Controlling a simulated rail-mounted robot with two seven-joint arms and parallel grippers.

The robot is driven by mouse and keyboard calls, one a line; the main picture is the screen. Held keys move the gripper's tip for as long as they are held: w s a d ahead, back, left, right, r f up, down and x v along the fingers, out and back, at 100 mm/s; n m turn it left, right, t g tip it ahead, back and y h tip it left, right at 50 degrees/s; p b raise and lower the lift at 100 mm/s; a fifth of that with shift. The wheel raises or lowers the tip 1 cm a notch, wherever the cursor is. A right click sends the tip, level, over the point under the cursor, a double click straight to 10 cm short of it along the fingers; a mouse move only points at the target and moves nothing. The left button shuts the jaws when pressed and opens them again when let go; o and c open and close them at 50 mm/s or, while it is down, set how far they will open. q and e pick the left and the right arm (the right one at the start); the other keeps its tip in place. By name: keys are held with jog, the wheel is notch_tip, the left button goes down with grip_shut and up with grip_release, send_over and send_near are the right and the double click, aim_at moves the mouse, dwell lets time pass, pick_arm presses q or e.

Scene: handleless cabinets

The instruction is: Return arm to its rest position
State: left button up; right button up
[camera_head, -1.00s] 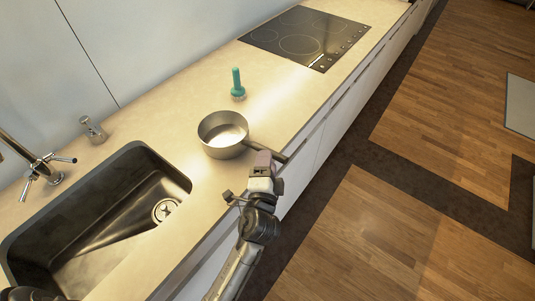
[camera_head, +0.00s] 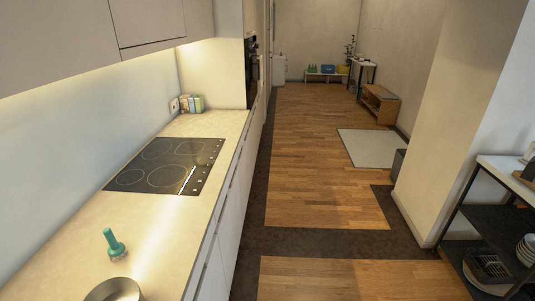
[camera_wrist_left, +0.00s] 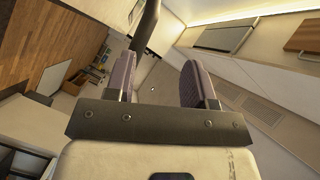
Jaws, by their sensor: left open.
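My left gripper (camera_wrist_left: 160,78) shows in the left wrist view. Its two purple-padded fingers stand apart, with nothing held between them. Beyond the fingers are cabinets, walls and wooden floor, seen at a tilt. Neither gripper shows in the head view. A metal saucepan (camera_head: 113,290) stands on the counter at the bottom edge of the head view, cut off by the frame, so its handle is hidden. My right gripper is not in view.
The wooden floor (camera_head: 320,190) is clear. A dark shelf unit (camera_head: 480,215) stands at right.

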pick_arm(q)
jog(key=s+d+r+n+g+h+p, duration=0.1)
jog(key=s+r+g+h+p, duration=0.3)
jog(key=s+r+p, duration=0.5)
jog(key=s+d+r+n+g+h+p, duration=0.2)
jog(key=s+r+n+g+h+p, duration=0.2)
jog(key=s+r+p, duration=0.5)
jog(key=s+g+p, duration=0.2)
jog(key=s+p, duration=0.3)
jog(key=p, duration=0.6)
jog(key=shift+d+r, duration=0.15)
jog(key=shift+d, duration=0.1)
